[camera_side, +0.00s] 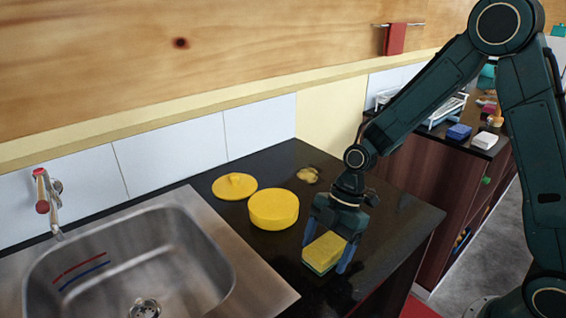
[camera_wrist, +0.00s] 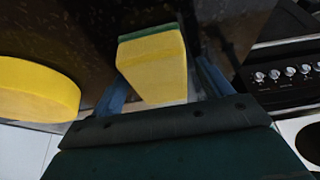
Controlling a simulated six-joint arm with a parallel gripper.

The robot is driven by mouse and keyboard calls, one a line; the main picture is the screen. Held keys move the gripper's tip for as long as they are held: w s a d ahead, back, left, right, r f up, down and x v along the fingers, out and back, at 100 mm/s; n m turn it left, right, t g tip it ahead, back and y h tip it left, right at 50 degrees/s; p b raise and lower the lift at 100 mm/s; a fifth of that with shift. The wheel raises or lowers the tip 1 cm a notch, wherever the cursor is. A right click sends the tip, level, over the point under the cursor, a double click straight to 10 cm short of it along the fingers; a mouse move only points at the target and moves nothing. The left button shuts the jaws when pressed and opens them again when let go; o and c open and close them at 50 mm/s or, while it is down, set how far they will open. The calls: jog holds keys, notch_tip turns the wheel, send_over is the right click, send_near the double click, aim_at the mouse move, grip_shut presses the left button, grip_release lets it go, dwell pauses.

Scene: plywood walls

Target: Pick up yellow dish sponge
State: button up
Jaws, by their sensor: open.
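The yellow dish sponge (camera_side: 326,250) with a green scouring layer lies on the dark countertop at the right of the side view. In the wrist view the sponge (camera_wrist: 155,68) is in the upper middle, its green layer along the top edge. My gripper (camera_side: 325,249) is over the sponge, pointing down. Its blue fingers are open, one on each side of the sponge. In the wrist view my gripper (camera_wrist: 160,88) shows a narrow gap on the right; the left finger is close to the sponge, and contact is unclear.
A round yellow pot (camera_side: 273,209) stands left of the sponge, with a yellow lid (camera_side: 234,186) beside it. A small yellow item (camera_side: 308,174) lies behind. A steel sink (camera_side: 215,226) is at left. The counter edge is close on the right. A stove (camera_wrist: 295,75) shows in the wrist view.

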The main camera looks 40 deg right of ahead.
aim_at(326, 246)
jog(key=c, duration=1.1)
jog(key=shift+o, duration=0.2)
jog(key=shift+r, duration=0.15)
notch_tip(326, 246, up, 20)
dwell(0.5)
jog(key=shift+o, duration=0.7)
jog(key=shift+c, duration=0.3)
